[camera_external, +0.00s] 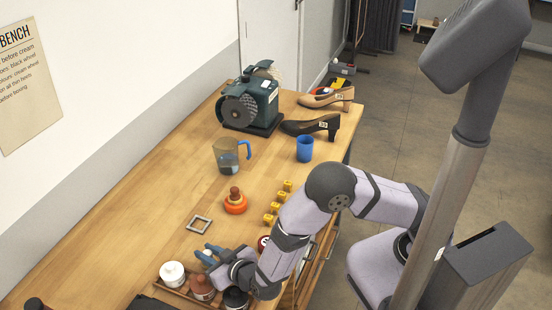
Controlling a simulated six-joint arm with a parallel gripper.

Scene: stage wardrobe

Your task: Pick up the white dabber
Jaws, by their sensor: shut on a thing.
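A white dabber (172,272), round with a small knob on top, stands upright at the left end of a wooden tray (181,292) near the front of the bench. Beside it in the tray are a brown dabber (203,288) and a black one (236,298), partly behind my gripper. My gripper (208,255) is low over the far side of the tray, its blue tips pointing left. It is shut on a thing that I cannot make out. A gap shows between the tips and the white dabber.
A grey square frame (199,224), an orange pot (235,203) and several yellow blocks (281,197) lie beyond the tray. Further back are a jug (228,157), a blue cup (304,149), a grinder (249,100) and shoes (313,126). The bench's left side is largely clear.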

